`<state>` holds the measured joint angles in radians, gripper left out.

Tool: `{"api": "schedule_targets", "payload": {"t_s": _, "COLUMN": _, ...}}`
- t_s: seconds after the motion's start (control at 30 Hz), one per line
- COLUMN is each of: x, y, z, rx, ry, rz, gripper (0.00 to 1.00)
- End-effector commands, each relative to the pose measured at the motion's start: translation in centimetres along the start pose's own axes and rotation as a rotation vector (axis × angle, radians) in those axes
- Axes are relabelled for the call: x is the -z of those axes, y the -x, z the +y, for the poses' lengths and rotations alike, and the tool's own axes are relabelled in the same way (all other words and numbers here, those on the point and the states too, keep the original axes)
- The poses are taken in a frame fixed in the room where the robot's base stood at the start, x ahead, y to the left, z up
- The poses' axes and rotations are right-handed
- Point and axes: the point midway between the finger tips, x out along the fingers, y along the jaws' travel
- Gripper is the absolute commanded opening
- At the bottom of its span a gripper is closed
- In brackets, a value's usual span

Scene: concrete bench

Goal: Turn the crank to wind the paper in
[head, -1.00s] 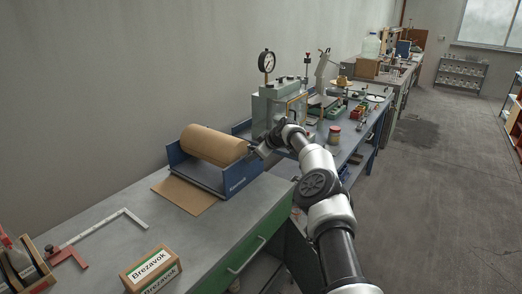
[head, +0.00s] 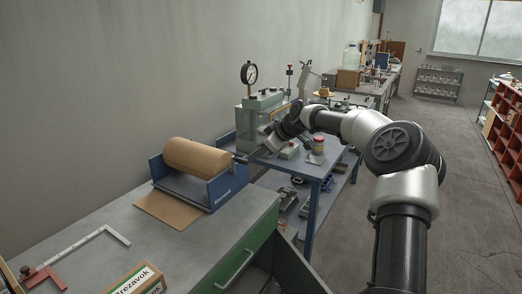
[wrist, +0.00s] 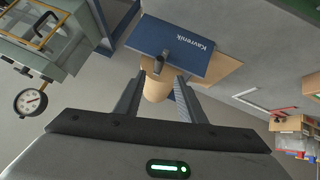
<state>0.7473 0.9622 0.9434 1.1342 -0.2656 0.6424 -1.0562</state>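The brown paper roll (head: 197,157) lies in a blue holder (head: 234,187) on the bench's near section, with a flat length of paper (head: 165,210) hanging out in front. The crank (wrist: 160,62), with a dark knob, sticks out from the holder's lettered side plate in the wrist view. My gripper (wrist: 158,84) is open, its two fingers apart and pointing toward that side. The crank shows between and just beyond the fingertips; I see no contact. In the head view my gripper (head: 247,157) is beside the roll's right end, and the crank is mostly hidden there.
A grey-green press with a round gauge (head: 249,73) stands close behind my gripper. A red-lidded jar (head: 318,144) stands on the blue table. A Brezavok box (head: 138,281) and a square rule (head: 82,244) lie at the near end. The floor to the right is open.

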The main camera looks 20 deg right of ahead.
Motion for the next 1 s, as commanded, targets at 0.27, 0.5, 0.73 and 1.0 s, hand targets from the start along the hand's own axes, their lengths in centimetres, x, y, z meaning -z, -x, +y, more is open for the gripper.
{"api": "schedule_targets", "payload": {"t_s": 0.27, "x": 0.0, "y": 1.1, "z": 0.0, "rx": 0.000, "ry": 0.001, "rz": -0.001, "gripper": 0.36}}
{"api": "schedule_targets", "payload": {"t_s": 0.5, "x": -0.3, "y": 0.8, "z": 0.1, "rx": -0.010, "ry": 0.008, "rz": -0.003, "gripper": 0.19}}
{"api": "schedule_targets", "payload": {"t_s": 0.73, "x": -4.0, "y": -2.2, "z": 2.2, "rx": -0.229, "ry": 0.196, "rz": -0.032, "gripper": 0.00}}
{"api": "schedule_targets", "payload": {"t_s": 1.0, "x": -5.5, "y": -4.3, "z": 1.1, "rx": -0.522, "ry": 0.649, "rz": 0.105, "gripper": 0.00}}
